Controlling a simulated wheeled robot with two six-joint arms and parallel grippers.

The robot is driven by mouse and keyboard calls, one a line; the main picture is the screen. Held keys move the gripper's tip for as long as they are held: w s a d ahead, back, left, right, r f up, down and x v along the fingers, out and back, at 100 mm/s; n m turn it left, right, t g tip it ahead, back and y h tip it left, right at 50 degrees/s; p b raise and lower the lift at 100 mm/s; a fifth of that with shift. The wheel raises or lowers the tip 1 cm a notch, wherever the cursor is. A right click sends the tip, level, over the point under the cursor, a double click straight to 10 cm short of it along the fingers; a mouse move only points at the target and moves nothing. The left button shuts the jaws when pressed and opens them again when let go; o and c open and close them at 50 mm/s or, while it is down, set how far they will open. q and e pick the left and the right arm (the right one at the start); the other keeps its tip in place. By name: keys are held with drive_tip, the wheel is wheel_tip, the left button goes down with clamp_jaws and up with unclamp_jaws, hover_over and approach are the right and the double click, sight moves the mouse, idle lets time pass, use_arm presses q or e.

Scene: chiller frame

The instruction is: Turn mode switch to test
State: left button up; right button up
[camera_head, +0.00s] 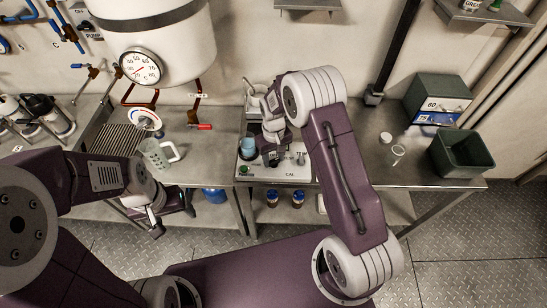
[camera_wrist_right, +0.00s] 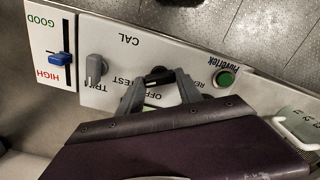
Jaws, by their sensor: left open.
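The white control panel (camera_wrist_right: 108,62) lies on the bench and fills much of the right wrist view. On it is a black rotary switch (camera_wrist_right: 158,75), with the labels TEST, OFF and a partly hidden one starting RE around it. My right gripper (camera_wrist_right: 160,80) has one finger on each side of this switch. I cannot tell whether the fingers press on it, nor which label the switch points at. In the head view my right gripper (camera_head: 272,158) is over the panel, partly hidden. My left gripper (camera_head: 175,215) is open and empty at the lower left, before the bench.
Beside the switch are a grey TRIM knob (camera_wrist_right: 96,69), a blue slider (camera_wrist_right: 60,58) and a green button (camera_wrist_right: 225,78). On the bench are a clear jug (camera_head: 157,154), a blue cup (camera_head: 248,146) and a dark green bin (camera_head: 462,153). A tank with a gauge (camera_head: 141,67) hangs above.

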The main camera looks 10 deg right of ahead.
sight(274, 160)
drive_tip(key=o, duration=0.4)
drive_tip(key=shift+c, duration=0.2)
wheel_tip(274, 160, up, 9)
drive_tip(key=shift+r, duration=0.1)
idle(0.3)
drive_tip(key=s+d+r+m+t, duration=0.1)
drive_tip(key=s+d+r, duration=0.2)
drive_tip(key=s+r, duration=0.35)
drive_tip(key=s+d+f+m, duration=0.1)
drive_tip(key=s+f, duration=0.4)
drive_tip(key=s, duration=0.7)
drive_tip(key=shift+d+m, duration=0.2)
drive_tip(key=shift+m, duration=0.3)
